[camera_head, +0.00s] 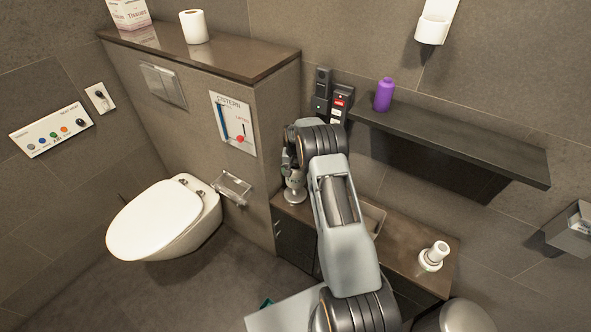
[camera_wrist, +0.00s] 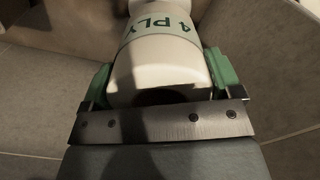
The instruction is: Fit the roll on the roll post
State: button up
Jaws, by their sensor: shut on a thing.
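The roll (camera_wrist: 165,65) is white with a green band lettered "4 PLY". It fills the middle of the wrist view, between the green fingers of my gripper (camera_wrist: 158,78), which is shut on it. A dark opening shows at its near end. In the head view my gripper is mostly hidden by my arm, at the left end of the counter, above a pale footed object (camera_head: 294,194). I cannot tell whether that object is the roll post, or whether the roll touches it. A chrome and clear holder (camera_head: 233,188) is on the wall beside the toilet.
A white object on a round base (camera_head: 433,256) stands on the counter (camera_head: 405,252) at right. A dark shelf (camera_head: 460,140) with a purple bottle (camera_head: 384,95) juts out above. Another roll (camera_head: 194,27) stands on the cistern ledge. The toilet (camera_head: 160,220) is at left.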

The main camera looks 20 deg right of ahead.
jog(key=shift+f+b, duration=2.85)
jog(key=shift+f, duration=0.8)
jog(key=o, duration=0.8)
jog(key=shift+c, duration=0.2)
jog(key=shift+r, duration=0.1)
notch_tip(320, 180, up, 14)
jog(key=shift+f, duration=0.2)
